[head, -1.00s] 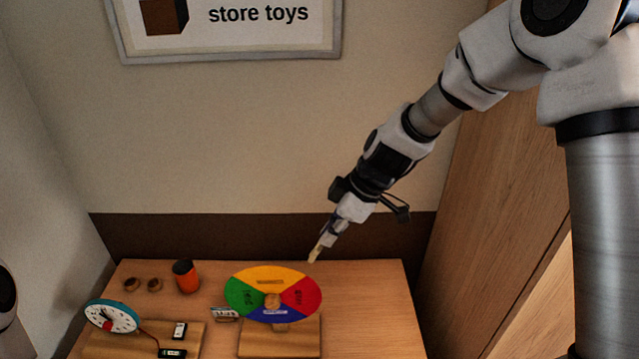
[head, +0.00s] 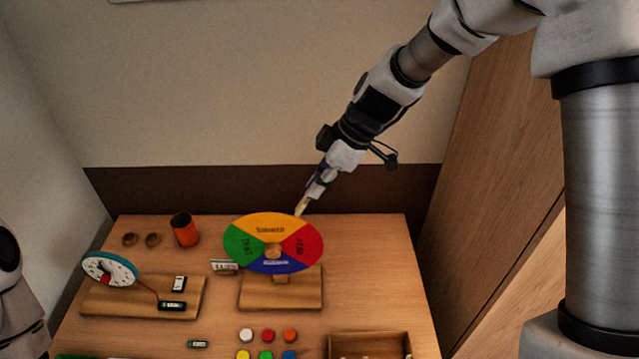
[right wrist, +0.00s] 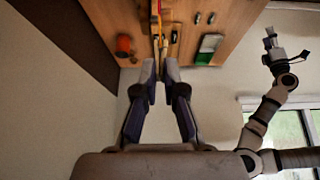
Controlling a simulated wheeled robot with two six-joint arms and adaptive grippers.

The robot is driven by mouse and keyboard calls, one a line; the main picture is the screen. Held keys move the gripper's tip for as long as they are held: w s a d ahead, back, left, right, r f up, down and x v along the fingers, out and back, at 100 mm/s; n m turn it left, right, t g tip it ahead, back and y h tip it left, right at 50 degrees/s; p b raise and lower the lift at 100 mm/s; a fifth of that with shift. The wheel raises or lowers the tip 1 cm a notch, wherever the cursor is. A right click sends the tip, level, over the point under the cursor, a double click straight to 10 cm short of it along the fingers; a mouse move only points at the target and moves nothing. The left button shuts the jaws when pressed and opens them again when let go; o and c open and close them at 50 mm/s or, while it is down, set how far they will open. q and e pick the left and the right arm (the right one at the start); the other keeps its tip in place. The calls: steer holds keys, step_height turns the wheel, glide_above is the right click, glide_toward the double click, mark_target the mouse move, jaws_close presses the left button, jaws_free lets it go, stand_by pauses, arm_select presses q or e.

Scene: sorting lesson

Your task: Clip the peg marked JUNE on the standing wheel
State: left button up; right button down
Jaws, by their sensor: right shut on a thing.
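The standing wheel (head: 273,226) has orange, red, blue and green sectors and a round wooden hub, on a wooden base (head: 300,298). My right gripper (head: 306,201) is shut on a small pale wooden peg (head: 300,208), its tip pointing down at the upper right rim, by the orange sector. I cannot tell whether peg and wheel touch. The peg's marking is not legible. In the right wrist view the right fingertips (right wrist: 158,72) point toward the wheel, seen nearly edge-on (right wrist: 156,18). My left gripper (right wrist: 270,38) is far off to the right there; its jaws are too small to judge.
An orange cup (head: 185,230), wooden rounds (head: 152,239) and a dial on a board (head: 97,305) stand left. A small card (head: 224,266) is beside the wheel. Coloured discs (head: 268,335) and a wooden tray (head: 368,334) are in front. The table right of the wheel is clear.

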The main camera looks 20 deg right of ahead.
steer(key=shift+w+f, duration=0.1)
steer(key=shift+b, duration=0.3)
stand_by(0.6)
steer(key=shift+b, duration=0.3)
stand_by(0.4)
steer(key=shift+b, duration=0.3)
steer(key=shift+w+a+f+b, duration=0.1)
steer(key=shift+a+f+b, duration=0.2)
steer(key=shift+f+b, duration=0.55)
steer(key=shift+r+b, duration=0.1)
steer(key=shift+b, duration=0.2)
